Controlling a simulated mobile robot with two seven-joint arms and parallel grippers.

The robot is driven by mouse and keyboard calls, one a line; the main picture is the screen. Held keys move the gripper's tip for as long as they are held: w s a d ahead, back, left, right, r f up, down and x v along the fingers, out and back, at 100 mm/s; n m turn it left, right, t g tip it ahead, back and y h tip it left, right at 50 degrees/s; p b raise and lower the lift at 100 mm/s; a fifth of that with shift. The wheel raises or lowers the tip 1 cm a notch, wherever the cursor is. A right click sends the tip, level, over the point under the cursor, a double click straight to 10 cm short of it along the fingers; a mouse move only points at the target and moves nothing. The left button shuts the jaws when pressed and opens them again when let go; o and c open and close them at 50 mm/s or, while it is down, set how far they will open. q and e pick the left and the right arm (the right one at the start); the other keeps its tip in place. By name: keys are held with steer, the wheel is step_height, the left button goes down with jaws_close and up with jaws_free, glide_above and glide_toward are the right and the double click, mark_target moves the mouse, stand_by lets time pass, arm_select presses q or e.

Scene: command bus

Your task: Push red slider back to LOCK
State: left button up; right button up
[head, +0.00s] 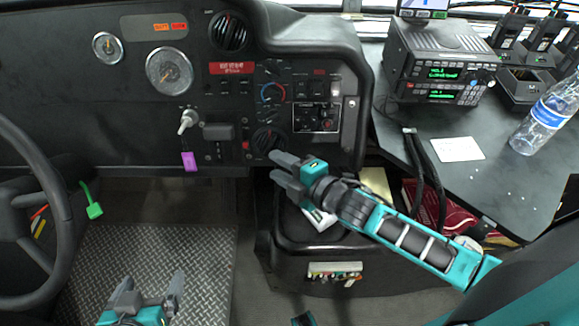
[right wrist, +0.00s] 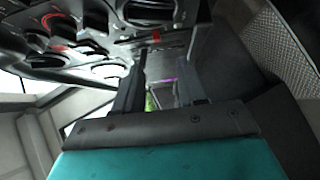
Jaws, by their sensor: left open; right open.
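I cannot tell for sure which part is the red slider, and no LOCK lettering is readable. A small red piece (head: 246,145) sits on the dark dashboard left of the lower round vent. Another red spot (head: 327,124) is on the framed switch panel. In the right wrist view a small red mark (right wrist: 156,37) shows beyond the fingers. My right gripper (head: 274,167) is open and empty, just below the lower vent, right of and below the red piece. It also shows in the right wrist view (right wrist: 162,85). My left gripper (head: 152,287) is open and empty, low over the floor.
The steering wheel (head: 50,190) is at left. A key (head: 187,120) with a purple tag (head: 189,161) hangs on the dashboard. The ribbed floor is clear.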

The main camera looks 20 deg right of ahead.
arm_select(q)
steer(key=shift+a, duration=0.2)
arm_select(e)
steer(key=shift+v, duration=1.3)
arm_select(q)
steer(key=shift+w+d+r, duration=0.1)
steer(key=shift+d+r, duration=0.05)
steer(key=shift+y, duration=0.4)
steer(key=a+r+p, duration=0.1)
steer(key=p, duration=0.2)
steer(key=s+a+r+p, duration=0.1)
steer(key=r+p, duration=0.1)
steer(key=p, duration=0.1)
steer(key=shift+s+a+r, duration=0.1)
arm_select(e)
steer(key=s+d+f+m+g+h, duration=0.1)
steer(key=s+m+g+h, duration=0.2)
steer(key=s+m, duration=0.8)
steer(key=m+h, duration=0.1)
steer(key=m, duration=0.5)
steer(key=shift+s+f, duration=0.15)
steer(key=shift+f, duration=0.25)
steer(key=shift+d, duration=0.15)
arm_select(q)
steer(key=shift+d, duration=0.2)
steer(key=shift+r, duration=0.1)
